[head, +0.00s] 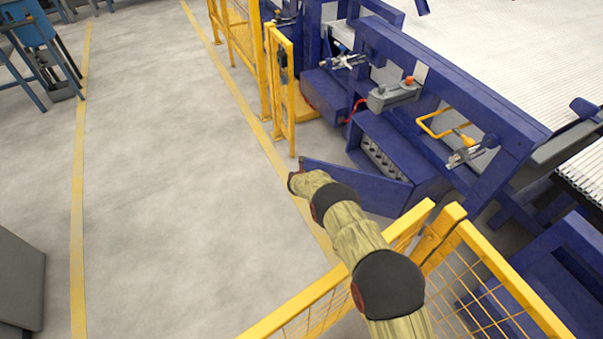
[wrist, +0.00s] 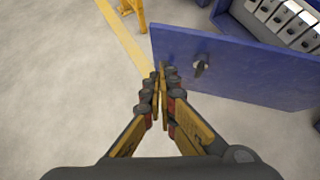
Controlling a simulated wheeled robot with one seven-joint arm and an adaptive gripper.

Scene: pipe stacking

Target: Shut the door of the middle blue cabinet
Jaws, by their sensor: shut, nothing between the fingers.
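The blue cabinet (head: 425,185) has its door (head: 358,184) swung open toward the walkway. In the wrist view the door (wrist: 255,78) shows a small dark latch or handle (wrist: 201,66) near its left end. Behind it, a row of grey units (wrist: 290,22) shows inside the cabinet. My gripper (wrist: 160,82) is shut and empty, with its fingertips close to the door's free left edge. I cannot tell whether they touch it. In the head view my arm reaches over the fence to the door's free end, and the gripper itself is hidden.
A yellow mesh fence (head: 330,300) stands under my arm, and its corner rises near the door. Another yellow fence panel (head: 281,85) stands beyond the door. Blue machinery (head: 455,75) is on the right. The grey floor (head: 160,190) on the left is clear.

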